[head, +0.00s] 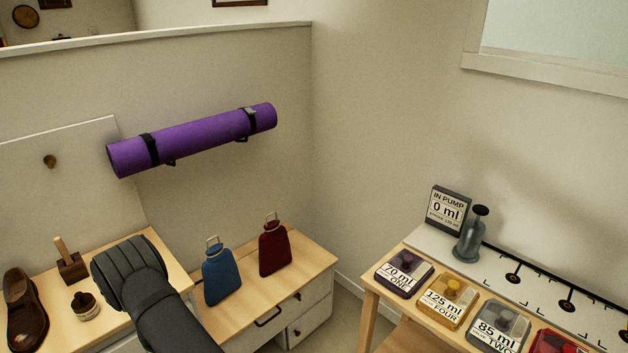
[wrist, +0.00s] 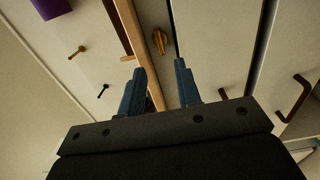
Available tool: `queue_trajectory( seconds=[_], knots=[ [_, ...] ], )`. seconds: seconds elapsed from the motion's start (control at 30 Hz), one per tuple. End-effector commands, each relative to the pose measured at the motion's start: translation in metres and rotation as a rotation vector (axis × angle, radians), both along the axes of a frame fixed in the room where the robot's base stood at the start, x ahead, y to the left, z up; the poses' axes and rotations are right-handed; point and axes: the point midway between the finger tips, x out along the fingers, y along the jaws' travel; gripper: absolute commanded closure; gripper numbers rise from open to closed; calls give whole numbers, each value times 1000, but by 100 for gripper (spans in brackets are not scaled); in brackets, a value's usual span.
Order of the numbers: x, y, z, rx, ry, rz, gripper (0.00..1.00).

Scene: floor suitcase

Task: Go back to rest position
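My gripper (wrist: 160,76) shows in the wrist view with its two blue fingers apart. It is open, and nothing is held between them. In the head view my dark grey arm reaches up from the bottom edge over the left bench; the fingers do not show there. A small yellow-brown thing (wrist: 160,41) shows beyond the fingertips in the wrist view, apart from them; I cannot tell what it is.
A brown shoe (head: 25,312), a brush holder (head: 72,268) and a small round brush (head: 85,306) stand left of my arm. Blue (head: 221,277) and red (head: 274,248) bottles stand to its right. A purple roll (head: 195,138) hangs above. Labelled boxes (head: 448,299) line the right table.

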Motion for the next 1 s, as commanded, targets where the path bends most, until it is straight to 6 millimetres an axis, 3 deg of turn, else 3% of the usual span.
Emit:
queue_trajectory(
  seconds=[0.43,1.0],
  knots=[
    [66,65,1,4,-2,-1,69],
    [68,61,5,344,334,-10,69]
  ],
)
